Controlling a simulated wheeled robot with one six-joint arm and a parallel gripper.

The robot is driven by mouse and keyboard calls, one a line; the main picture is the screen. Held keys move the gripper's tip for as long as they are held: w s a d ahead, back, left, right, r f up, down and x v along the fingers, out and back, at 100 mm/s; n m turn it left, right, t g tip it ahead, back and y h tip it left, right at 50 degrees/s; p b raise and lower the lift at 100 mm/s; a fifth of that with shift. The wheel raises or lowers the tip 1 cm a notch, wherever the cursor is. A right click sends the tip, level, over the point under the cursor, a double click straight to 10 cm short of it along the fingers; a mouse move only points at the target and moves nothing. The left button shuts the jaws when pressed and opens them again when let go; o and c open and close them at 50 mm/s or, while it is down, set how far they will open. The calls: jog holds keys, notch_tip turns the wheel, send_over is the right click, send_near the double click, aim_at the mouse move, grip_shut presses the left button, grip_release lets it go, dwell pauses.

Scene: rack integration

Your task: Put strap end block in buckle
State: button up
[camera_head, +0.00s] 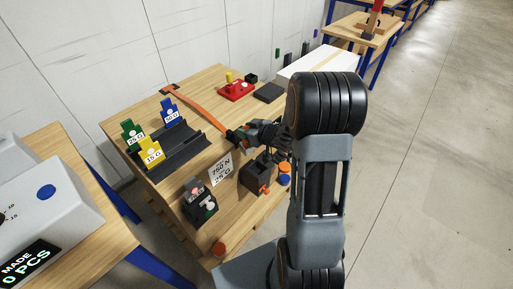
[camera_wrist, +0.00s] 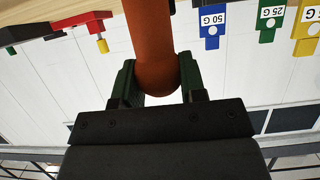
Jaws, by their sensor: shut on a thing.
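An orange strap (camera_head: 197,111) runs from a dark anchor (camera_head: 170,88) at the table's back left to my gripper (camera_head: 240,135). In the wrist view, my gripper (camera_wrist: 158,82) has its two green fingers shut on the rounded orange strap end (camera_wrist: 155,72). A separate end block cannot be told apart there. A dark box with an orange lever, seemingly the buckle (camera_head: 257,176), stands near the table's right front edge, below and to the right of my gripper in the head view. The strap end is apart from it. My arm hides part of the table's right side.
A dark grooved holder (camera_head: 178,158) with green, yellow and blue labelled tags stands at left. A white sign (camera_head: 220,168), a dark green-and-grey device (camera_head: 199,204), orange and blue discs (camera_head: 285,168), a red fixture (camera_head: 236,91) and a dark block (camera_head: 269,92) stand around.

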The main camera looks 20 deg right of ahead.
jog(key=s+d+f+n+g+y+b, duration=0.1)
jog(key=d+f+n+g+y+b, duration=0.1)
jog(key=f, duration=0.5)
jog(key=shift+s+d+f+n+y+b, duration=0.15)
jog(key=shift+d+f+n+y+b, duration=0.05)
jog(key=shift+d+n+y+b, duration=0.8)
jog(key=shift+d+r+p, duration=0.1)
jog(key=shift+d+p, duration=0.1)
jog(key=shift+p, duration=0.25)
notch_tip(320, 180, down, 8)
jog(key=b, duration=0.4)
jog(key=shift+f, duration=0.4)
jog(key=o, duration=1.1)
jog(key=shift+s, duration=0.1)
jog(key=shift+o, duration=0.2)
